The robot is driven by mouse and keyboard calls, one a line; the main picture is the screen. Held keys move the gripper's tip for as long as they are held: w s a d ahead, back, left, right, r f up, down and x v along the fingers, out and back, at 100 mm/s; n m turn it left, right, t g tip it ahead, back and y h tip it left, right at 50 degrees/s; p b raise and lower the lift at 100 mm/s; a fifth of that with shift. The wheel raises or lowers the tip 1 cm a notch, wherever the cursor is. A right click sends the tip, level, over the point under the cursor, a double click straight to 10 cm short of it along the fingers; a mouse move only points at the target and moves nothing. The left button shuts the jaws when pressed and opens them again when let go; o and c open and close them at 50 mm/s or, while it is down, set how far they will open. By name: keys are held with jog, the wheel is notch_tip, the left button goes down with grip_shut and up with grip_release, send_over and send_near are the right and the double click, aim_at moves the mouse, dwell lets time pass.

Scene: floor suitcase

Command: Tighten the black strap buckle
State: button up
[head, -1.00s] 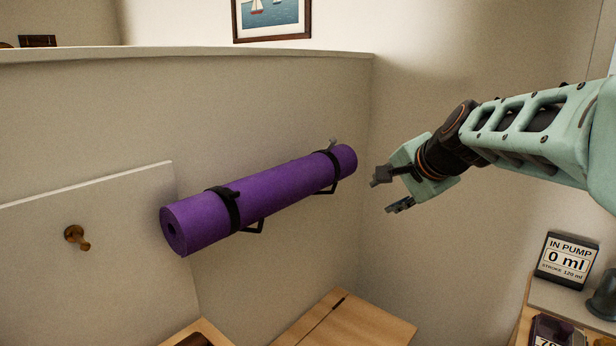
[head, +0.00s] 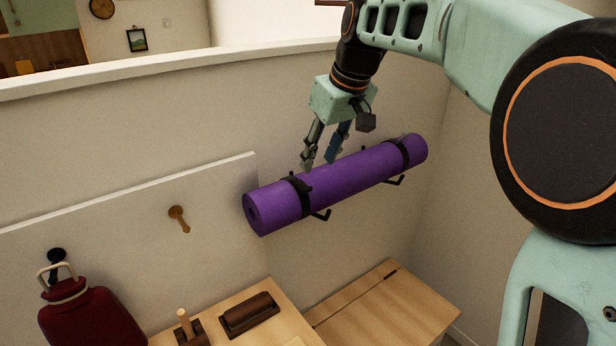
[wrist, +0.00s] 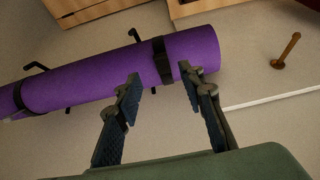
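A rolled purple mat (head: 350,178) rests on wall brackets in the head view, tilted up to the right. Two black straps go round it: a left strap (head: 302,200) and a right strap (head: 403,152). A small dark piece stands up on the left strap; I cannot tell its buckle clearly. My gripper (head: 320,162) points down just above the mat, slightly right of the left strap. In the wrist view my gripper (wrist: 160,82) has its fingers apart, with the nearer strap (wrist: 161,60) just beyond and between them. Nothing is held.
Black brackets (head: 320,215) stick out under the mat. A wooden peg (head: 179,218) is on the white panel at left.

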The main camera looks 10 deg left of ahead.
aim_at(308, 189)
jog(key=x, duration=0.9)
jog(key=shift+f+p, duration=0.1)
jog(key=shift+p, duration=0.25)
jog(key=shift+c, duration=0.4)
grip_shut()
